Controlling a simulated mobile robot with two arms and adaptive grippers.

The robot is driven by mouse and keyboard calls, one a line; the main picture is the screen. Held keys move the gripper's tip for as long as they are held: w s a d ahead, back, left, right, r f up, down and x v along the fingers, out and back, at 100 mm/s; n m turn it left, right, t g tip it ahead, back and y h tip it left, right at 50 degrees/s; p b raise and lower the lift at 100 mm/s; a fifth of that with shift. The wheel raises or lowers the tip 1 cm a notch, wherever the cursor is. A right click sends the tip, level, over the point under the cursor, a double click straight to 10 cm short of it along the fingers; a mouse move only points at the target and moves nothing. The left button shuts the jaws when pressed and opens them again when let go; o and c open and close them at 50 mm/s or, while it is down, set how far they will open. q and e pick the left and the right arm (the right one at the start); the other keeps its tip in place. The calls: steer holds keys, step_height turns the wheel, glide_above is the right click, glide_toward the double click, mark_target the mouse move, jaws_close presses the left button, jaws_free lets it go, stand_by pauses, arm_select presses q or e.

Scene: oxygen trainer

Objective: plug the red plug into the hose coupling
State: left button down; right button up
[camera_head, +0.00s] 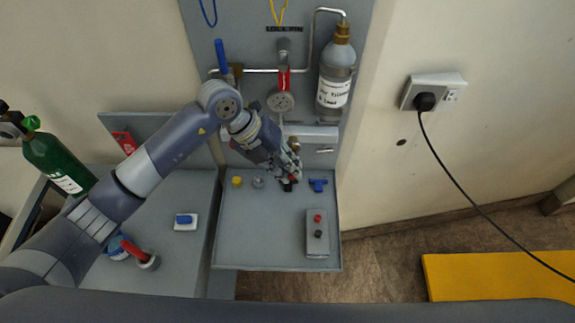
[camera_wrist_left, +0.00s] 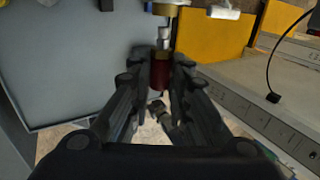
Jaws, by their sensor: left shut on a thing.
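My left gripper (camera_head: 291,176) reaches down over the back of the grey tray. In the left wrist view its fingers (camera_wrist_left: 161,82) are shut around the dark red plug (camera_wrist_left: 160,75). Only a little red shows at the fingertips in the head view (camera_head: 293,179). Beyond the plug, in line with it, is a metal fitting with a brass collar (camera_wrist_left: 166,9), which looks like the hose coupling. A small brass part also shows behind the gripper in the head view (camera_head: 295,143). I cannot tell whether plug and coupling touch. My right gripper is not in view.
On the grey tray (camera_head: 260,235) are a yellow knob (camera_head: 237,181), a silver piece (camera_head: 258,182), a blue fitting (camera_head: 318,185) and a grey box (camera_head: 317,243) with red and black knobs. A labelled bottle (camera_head: 336,85) hangs on the panel. The tray's front left is clear.

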arm_select(q)
steer(key=shift+w+b, duration=0.6)
steer(key=shift+w, duration=0.75)
steer(key=shift+w+r, duration=0.2)
steer(key=shift+r, duration=0.1)
stand_by(0.3)
steer(key=shift+s+f, duration=0.15)
steer(key=shift+s, duration=0.15)
steer(key=shift+s+p, duration=0.35)
steer(key=shift+s, duration=0.4)
steer(key=shift+w+f+b, duration=0.2)
steer(key=shift+w+b, duration=0.1)
steer(key=shift+w, duration=0.2)
stand_by(1.2)
steer(key=shift+w, duration=0.4)
steer(key=shift+w+r, duration=0.15)
steer(key=shift+r, duration=0.1)
steer(key=c, duration=1.4)
jaws_free()
steer(key=shift+r, duration=0.1)
